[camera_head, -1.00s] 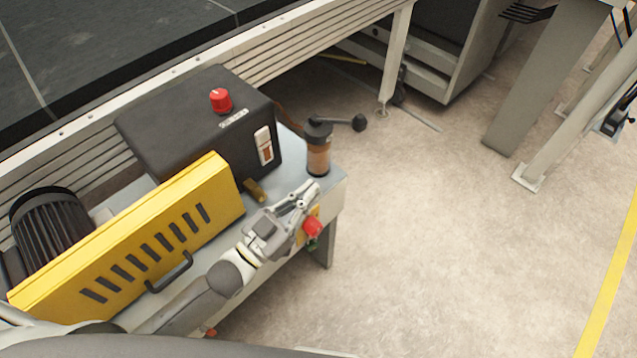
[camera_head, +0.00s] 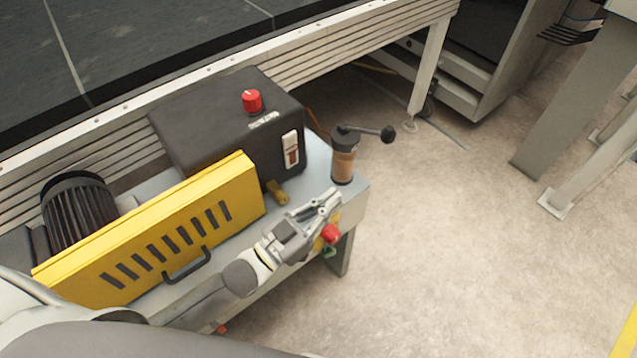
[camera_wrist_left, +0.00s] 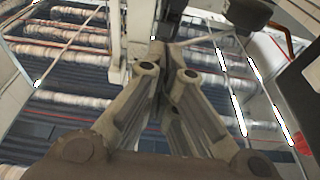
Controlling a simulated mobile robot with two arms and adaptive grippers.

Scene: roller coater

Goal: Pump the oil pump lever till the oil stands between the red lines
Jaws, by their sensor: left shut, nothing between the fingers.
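The oil pump (camera_head: 344,164) is an upright cylinder with a dark cap and a brownish body at the right end of the grey-blue bench. Its lever (camera_head: 364,131) points right from the cap, roughly level, and ends in a dark knob (camera_head: 388,133). A white-framed sight glass (camera_head: 291,150) on the black tank's front shows a red-brown fill; I cannot make out the red lines or exact level. My left gripper (camera_head: 335,196) is shut and empty, just in front of and below the pump, apart from the lever. Its fingers (camera_wrist_left: 160,62) also show in the left wrist view.
The black tank (camera_head: 225,125) with a red knob (camera_head: 252,101) stands left of the pump. A yellow guard (camera_head: 165,235) and a dark motor (camera_head: 78,212) are further left. A red button (camera_head: 330,234) is on the bench front near my gripper. Open floor lies to the right.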

